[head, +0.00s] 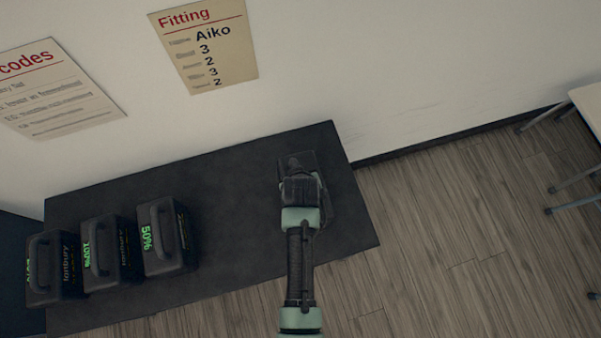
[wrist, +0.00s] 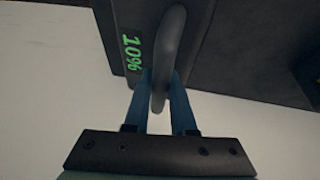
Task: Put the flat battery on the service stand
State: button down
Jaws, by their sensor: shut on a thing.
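My gripper (head: 301,190) is over the right part of a black-topped surface (head: 230,205) in the head view. In the wrist view its two blue fingers (wrist: 161,100) are shut on the grey handle of a dark battery (wrist: 172,40). Green digits on that battery appear to read 10%. In the head view the held battery (head: 297,160) is mostly hidden under my gripper and arm. I cannot tell whether it touches the black top. Whether this black surface is the service stand is not labelled in view.
Three dark batteries with handles stand at the left of the black top: one reading 50% (head: 167,238), one apparently 100% (head: 112,252), and one with unclear digits (head: 55,268). Posters, including the Fitting sheet (head: 205,45), hang on the wall. Wood floor (head: 450,240) lies open at right.

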jog(key=shift+w+f, duration=0.1)
jog(key=shift+f, duration=0.95)
jog(key=c, duration=1.1)
grip_release()
jog(key=shift+s+f, duration=0.2)
jog(key=shift+f, duration=0.1)
jog(key=shift+c, duration=0.2)
jog(key=o, duration=0.4)
jog(key=shift+r, duration=0.1)
